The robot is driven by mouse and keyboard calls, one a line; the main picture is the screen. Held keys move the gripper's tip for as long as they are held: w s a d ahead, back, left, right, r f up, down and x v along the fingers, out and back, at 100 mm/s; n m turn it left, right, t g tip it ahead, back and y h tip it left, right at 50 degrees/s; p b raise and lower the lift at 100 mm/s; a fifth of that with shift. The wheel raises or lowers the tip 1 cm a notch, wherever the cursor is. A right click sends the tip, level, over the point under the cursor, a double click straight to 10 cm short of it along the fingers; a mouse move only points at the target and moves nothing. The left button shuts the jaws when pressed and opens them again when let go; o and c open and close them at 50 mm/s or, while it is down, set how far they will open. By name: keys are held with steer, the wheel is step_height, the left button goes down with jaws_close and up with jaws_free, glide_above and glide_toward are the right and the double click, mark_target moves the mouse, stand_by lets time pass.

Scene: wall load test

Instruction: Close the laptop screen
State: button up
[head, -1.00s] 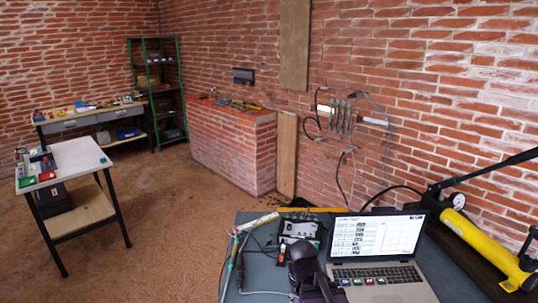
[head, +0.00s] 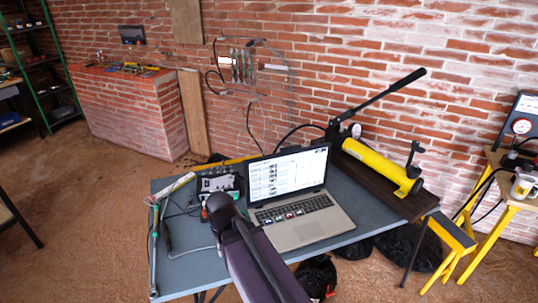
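The laptop (head: 318,222) stands open on a grey-blue table (head: 184,270). A dark part of my arm (head: 262,268) comes up from the bottom of the view, in front of the table and just left of the laptop. My gripper's fingertips cannot be made out in this view.
A black case of tools (head: 219,182) and cables lie left of the laptop. A yellow hand pump (head: 380,166) with a long black lever stands behind it on the right. A yellow trestle (head: 450,238) stands further right. The table's front left is mostly clear.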

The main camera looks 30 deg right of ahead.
steer(key=c, duration=0.3)
steer(key=shift+w+d+r, duration=0.1)
steer(key=shift+w+r, duration=0.1)
jaws_close()
steer(key=w+d+r+t+p, duration=0.1)
steer(key=w+d+r+p, duration=0.6)
steer(key=d, duration=0.5)
steer(key=w+d+r+m+t+p, duration=0.1)
steer(key=w+d+r+p, duration=0.7)
steer(key=d, duration=0.4)
steer(key=w+d+r+t+p, duration=0.1)
steer(key=w+d+r+p, duration=0.6)
steer(key=d, duration=0.5)
steer(key=shift+w+d+r+m+t+h+p, duration=0.35)
steer(key=shift+w+r, duration=0.25)
steer(key=shift+w, duration=0.45)
